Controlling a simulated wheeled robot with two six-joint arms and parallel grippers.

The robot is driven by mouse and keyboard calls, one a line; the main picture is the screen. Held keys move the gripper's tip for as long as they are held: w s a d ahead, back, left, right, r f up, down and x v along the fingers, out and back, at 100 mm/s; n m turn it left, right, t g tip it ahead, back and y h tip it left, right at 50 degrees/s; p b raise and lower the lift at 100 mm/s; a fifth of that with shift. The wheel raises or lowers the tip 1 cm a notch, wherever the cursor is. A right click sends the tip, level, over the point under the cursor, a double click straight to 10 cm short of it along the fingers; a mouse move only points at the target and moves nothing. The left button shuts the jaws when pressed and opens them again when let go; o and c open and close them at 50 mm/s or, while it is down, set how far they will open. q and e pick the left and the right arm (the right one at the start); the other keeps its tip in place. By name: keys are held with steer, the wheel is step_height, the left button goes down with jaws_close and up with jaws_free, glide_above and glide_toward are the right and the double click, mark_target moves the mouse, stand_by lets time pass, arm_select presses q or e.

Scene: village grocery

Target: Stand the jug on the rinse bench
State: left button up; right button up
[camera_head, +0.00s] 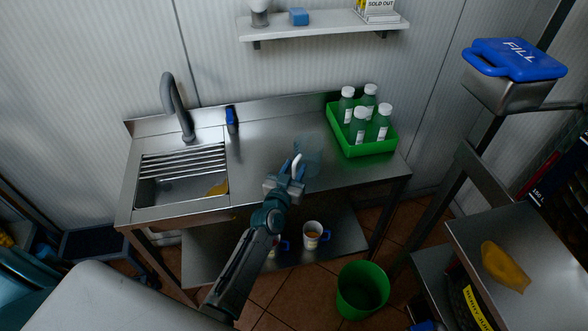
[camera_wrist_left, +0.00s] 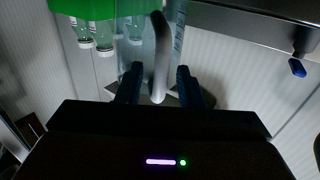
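A clear, pale-blue jug (camera_head: 310,150) with a white curved handle (camera_head: 297,163) is at the rinse bench (camera_head: 262,140), near the bench's front edge and left of the green crate. My left gripper (camera_head: 291,174) reaches it from the front. In the left wrist view its two dark fingers (camera_wrist_left: 158,88) stand apart on either side of the jug's handle (camera_wrist_left: 160,50), with gaps visible beside the handle. The jug looks upright, in line with the bottles. Its base is not clearly seen. My right gripper is not in view.
A green crate (camera_head: 371,150) with several bottles stands at the bench's right end. A mug (camera_head: 312,236) is on the lower shelf. A green bin (camera_head: 362,290) stands on the floor.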

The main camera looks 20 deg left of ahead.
arm_select(q)
steer(key=shift+r, duration=0.1)
steer(key=shift+r, duration=0.2)
steer(key=s, duration=1.2)
steer(key=shift+f+b, duration=0.15)
steer(key=shift+b, duration=0.25)
steer(key=s+a+f+g, duration=0.1)
steer(key=s+f+g, duration=0.25)
steer(key=f, duration=0.75)
steer(key=s+f+g, duration=0.2)
steer(key=s+f, duration=0.3)
steer(key=f, duration=0.5)
steer(key=s+a+f+g, duration=0.15)
steer(key=s+f, duration=0.25)
steer(key=f, duration=0.7)
steer(key=s+a+f+g, duration=0.1)
steer(key=s+f+g, duration=0.2)
steer(key=s+f, duration=0.3)
steer(key=s+a+f+g, duration=0.2)
steer(key=s+f, duration=0.4)
steer(key=s, duration=1)
steer(key=s+a+f+g, duration=0.2)
steer(key=s+f+g, duration=0.2)
steer(key=s+f, duration=0.3)
steer(key=s, duration=0.3)
steer(key=shift+s+m+g, duration=0.3)
steer(key=shift+s+g, duration=0.1)
